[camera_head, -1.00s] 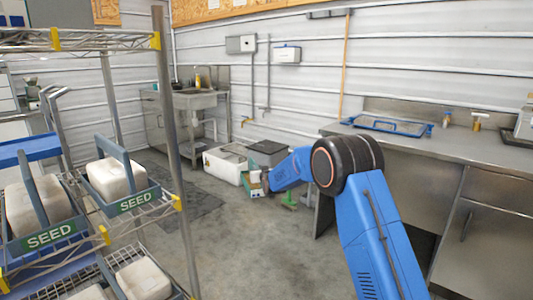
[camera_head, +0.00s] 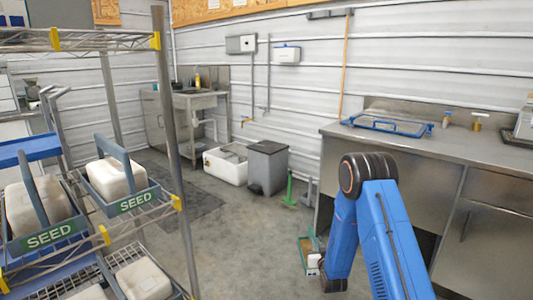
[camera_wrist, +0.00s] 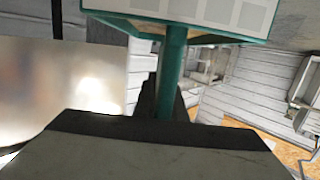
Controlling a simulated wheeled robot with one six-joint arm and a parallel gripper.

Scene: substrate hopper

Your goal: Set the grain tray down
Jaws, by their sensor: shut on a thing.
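The grain tray (camera_head: 306,244) hangs low in the head view, left of my blue forearm and in front of the steel counter. It has a green rim and a brownish inside. In the wrist view its green body with a pale squared panel (camera_wrist: 210,14) fills the top edge. Its green upright handle (camera_wrist: 173,68) runs down between the dark jaws of my gripper (camera_wrist: 168,100), which is shut on it. Whether the tray touches anything beneath is hidden; its far side is out of sight.
A steel counter (camera_head: 480,166) with a blue-framed tray (camera_head: 385,125) and small bottles stands at the right. A grey bin (camera_head: 268,167) and a white tub (camera_head: 226,166) stand behind. A wire rack (camera_head: 168,207) with SEED carriers is at left. Open concrete floor lies between.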

